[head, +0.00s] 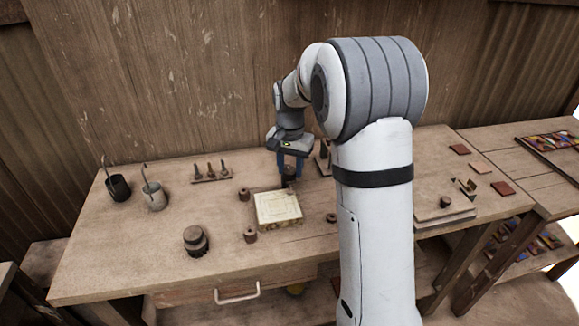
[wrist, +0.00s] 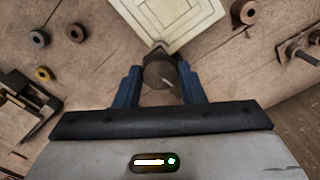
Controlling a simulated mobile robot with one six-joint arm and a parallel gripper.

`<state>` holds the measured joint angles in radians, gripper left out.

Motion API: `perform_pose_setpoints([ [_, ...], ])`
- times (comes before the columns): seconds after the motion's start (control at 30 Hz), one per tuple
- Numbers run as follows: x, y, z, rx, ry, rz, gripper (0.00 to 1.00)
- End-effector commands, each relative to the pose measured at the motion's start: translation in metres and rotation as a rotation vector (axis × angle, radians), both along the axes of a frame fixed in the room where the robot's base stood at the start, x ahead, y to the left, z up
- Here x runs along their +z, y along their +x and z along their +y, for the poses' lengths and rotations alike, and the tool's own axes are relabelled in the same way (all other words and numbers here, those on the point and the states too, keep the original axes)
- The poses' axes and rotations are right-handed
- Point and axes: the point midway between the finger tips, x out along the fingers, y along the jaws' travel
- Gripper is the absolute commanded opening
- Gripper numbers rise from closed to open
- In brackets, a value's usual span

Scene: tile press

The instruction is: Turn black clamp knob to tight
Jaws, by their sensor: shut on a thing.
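The dark clamp knob (wrist: 160,73) is round, with a short pale line on its top, in the wrist view. It sits at the near corner of a pale square tile (wrist: 178,18) with carved lines. My gripper (wrist: 159,70) has its two blue fingers on either side of the knob and is shut on it. In the head view my gripper (head: 290,171) points down just behind the tile (head: 278,208), and its fingers mostly hide the knob there. Whether the knob is tight cannot be told.
Small brown round pieces (head: 250,235) stand around the tile. A dark stacked weight (head: 195,240) is at front left. Two cups (head: 118,187) (head: 155,196) with handled tools stand at left, beside a peg rack (head: 211,172). A board (head: 444,210) lies at right.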

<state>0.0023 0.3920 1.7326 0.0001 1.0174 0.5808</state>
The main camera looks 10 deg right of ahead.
Motion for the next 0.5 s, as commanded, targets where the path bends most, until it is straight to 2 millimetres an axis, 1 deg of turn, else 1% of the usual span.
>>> perform_pose_setpoints([
  [0.2,0.0007,0.0007,-0.0001,-0.125,0.001,-0.003,0.13],
  [0.5,0.0007,0.0007,-0.0001,-0.209,0.000,-0.004,0.13],
])
